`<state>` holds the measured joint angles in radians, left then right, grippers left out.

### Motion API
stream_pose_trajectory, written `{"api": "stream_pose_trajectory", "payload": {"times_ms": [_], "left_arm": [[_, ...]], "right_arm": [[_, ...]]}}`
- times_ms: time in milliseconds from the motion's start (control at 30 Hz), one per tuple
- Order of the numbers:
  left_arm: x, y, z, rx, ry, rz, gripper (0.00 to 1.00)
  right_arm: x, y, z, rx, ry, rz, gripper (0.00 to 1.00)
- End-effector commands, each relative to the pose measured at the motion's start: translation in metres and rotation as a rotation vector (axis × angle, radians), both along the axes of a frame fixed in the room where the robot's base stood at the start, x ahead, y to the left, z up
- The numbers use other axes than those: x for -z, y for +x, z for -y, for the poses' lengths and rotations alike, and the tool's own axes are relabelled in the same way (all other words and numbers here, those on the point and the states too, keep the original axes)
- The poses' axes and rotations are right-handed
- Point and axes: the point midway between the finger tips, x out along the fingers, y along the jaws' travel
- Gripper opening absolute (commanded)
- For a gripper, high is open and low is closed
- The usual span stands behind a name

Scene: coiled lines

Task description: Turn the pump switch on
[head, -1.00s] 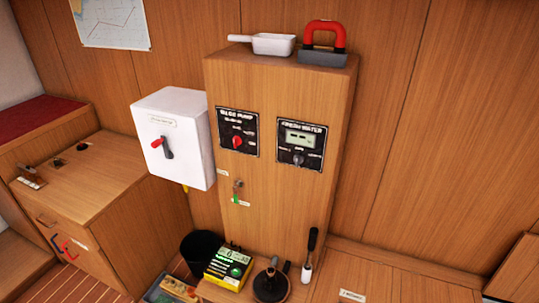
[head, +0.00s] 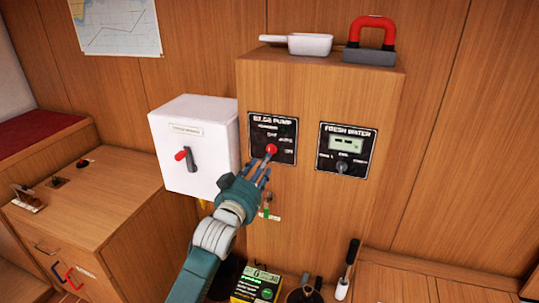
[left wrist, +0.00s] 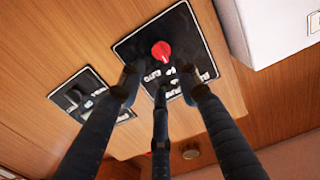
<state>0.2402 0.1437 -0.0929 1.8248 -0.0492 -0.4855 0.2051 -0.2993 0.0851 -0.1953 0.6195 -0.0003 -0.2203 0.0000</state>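The black BILGE PUMP panel (head: 287,133) is on the front of the wooden cabinet, with a red rotary knob (head: 271,149) at its middle. Its small position labels are too blurred to read surely. My left gripper (head: 262,170) is just below the knob, fingers pointing up at the panel. In the left wrist view the fingers (left wrist: 161,88) are spread with nothing between them. The red knob (left wrist: 161,51) shows just beyond the fingertips, and the panel (left wrist: 185,27) lies behind them. I cannot tell whether a finger touches the panel. My right gripper is not in view.
A FRESH WATER panel (head: 345,150) is right of the pump panel. A white box (head: 213,123) with a red-tipped lever (head: 187,157) juts out at left. A white pan (head: 309,44) and a red-handled tool (head: 371,35) lie on the cabinet. A yellow device (head: 255,286) stands below.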

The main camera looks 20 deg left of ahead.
Motion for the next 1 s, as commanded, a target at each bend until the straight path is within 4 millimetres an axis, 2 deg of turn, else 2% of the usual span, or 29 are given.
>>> {"api": "stream_pose_trajectory", "payload": {"times_ms": [33, 200, 400, 800, 967, 1000], "left_arm": [[-0.002, 0.011, 0.000, -0.001, 0.000, -0.001, 0.33], [-0.001, 0.043, 0.002, 0.000, 0.001, -0.001, 0.33], [0.000, 0.067, 0.003, 0.001, 0.001, -0.001, 0.33], [0.001, 0.074, 0.003, 0.001, 0.001, -0.001, 0.33], [0.001, 0.074, 0.003, 0.001, 0.001, -0.001, 0.03], [0.001, 0.074, 0.003, 0.001, 0.000, -0.001, 0.00]], "right_arm": [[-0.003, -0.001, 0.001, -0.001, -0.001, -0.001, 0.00], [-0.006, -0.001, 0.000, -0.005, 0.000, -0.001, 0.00], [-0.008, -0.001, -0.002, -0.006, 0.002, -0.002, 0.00], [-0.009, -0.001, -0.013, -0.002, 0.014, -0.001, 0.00], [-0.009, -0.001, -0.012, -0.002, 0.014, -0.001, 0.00], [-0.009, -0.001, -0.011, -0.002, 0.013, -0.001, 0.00]]}}
